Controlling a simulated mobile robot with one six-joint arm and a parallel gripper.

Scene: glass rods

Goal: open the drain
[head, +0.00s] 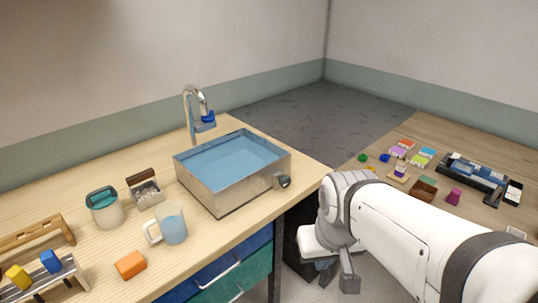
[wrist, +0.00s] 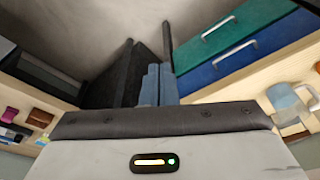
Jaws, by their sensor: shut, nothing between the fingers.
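A metal basin (head: 228,191) filled with blue water stands on the wooden counter. A short grey outlet or knob with a dark round end (head: 284,181), possibly the drain control, sticks out of the basin's right side near its front corner. Whether the drain is open or shut cannot be told. My gripper (head: 327,271) hangs low in front of the counter, right of and below the basin, apart from it. Its blue-grey fingers (wrist: 158,84) are together and empty in the wrist view. The basin is not seen in the wrist view.
A tap (head: 190,110) with a blue part rises behind the basin. A mug (head: 172,223), an orange block (head: 130,265), a lidded pot (head: 105,212) and a small box stand left. Blue and green drawers (head: 225,270) lie below. A second table at right holds several small items.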

